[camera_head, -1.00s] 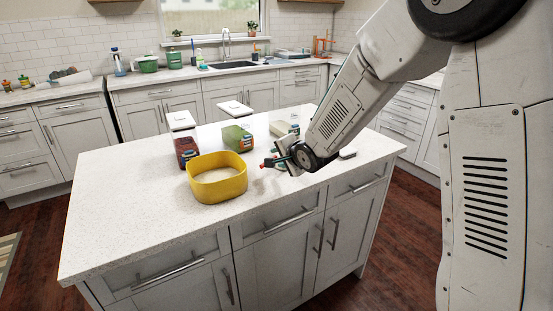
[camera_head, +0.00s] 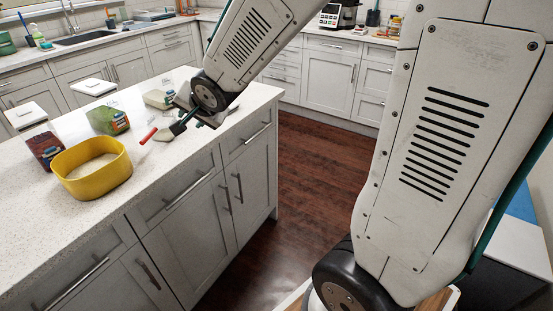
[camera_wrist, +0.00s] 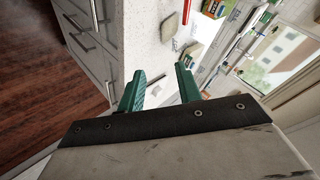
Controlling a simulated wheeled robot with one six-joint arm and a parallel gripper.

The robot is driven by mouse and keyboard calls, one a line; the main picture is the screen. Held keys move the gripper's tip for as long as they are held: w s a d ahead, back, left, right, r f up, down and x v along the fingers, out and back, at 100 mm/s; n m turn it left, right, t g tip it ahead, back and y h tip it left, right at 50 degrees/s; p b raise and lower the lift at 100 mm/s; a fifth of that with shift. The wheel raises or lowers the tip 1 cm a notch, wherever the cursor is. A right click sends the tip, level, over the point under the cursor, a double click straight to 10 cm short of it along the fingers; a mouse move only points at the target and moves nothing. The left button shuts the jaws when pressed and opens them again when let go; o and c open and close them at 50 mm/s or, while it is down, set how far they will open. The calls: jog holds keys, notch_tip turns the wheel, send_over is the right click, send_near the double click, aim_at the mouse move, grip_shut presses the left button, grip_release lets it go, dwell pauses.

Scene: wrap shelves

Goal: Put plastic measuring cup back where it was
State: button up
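I cannot clearly make out a plastic measuring cup in either view. My gripper (camera_head: 178,126) is over the front part of the island counter in the head view, to the right of a yellow tub (camera_head: 92,172). A small tan piece (camera_head: 163,135) and a red stick-like thing (camera_head: 148,136) lie on the counter close to the fingers. The wrist view also shows the tan piece (camera_wrist: 169,27) and the red thing (camera_wrist: 182,40) beyond the fingertips.
A green container (camera_head: 108,119), a dark red container (camera_head: 45,147) and a pale tub (camera_head: 158,99) stand on the island (camera_head: 35,220). White lids (camera_head: 94,87) stand behind. Open wooden floor (camera_head: 315,180) lies right of the island. A back counter (camera_head: 340,38) holds a coffee machine (camera_head: 335,16).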

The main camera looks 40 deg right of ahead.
jog(key=s+d+r+n+g, duration=0.1)
jog(key=s+n+g, duration=0.3)
jog(key=s, duration=1.2)
jog(key=s+d+r+n+g, duration=0.1)
jog(key=s+r+n+g, duration=0.2)
jog(key=s, duration=1.3)
jog(key=n+g, duration=0.1)
jog(key=n, duration=0.2)
jog(key=shift+g+h, duration=0.3)
jog(key=shift+g, duration=0.1)
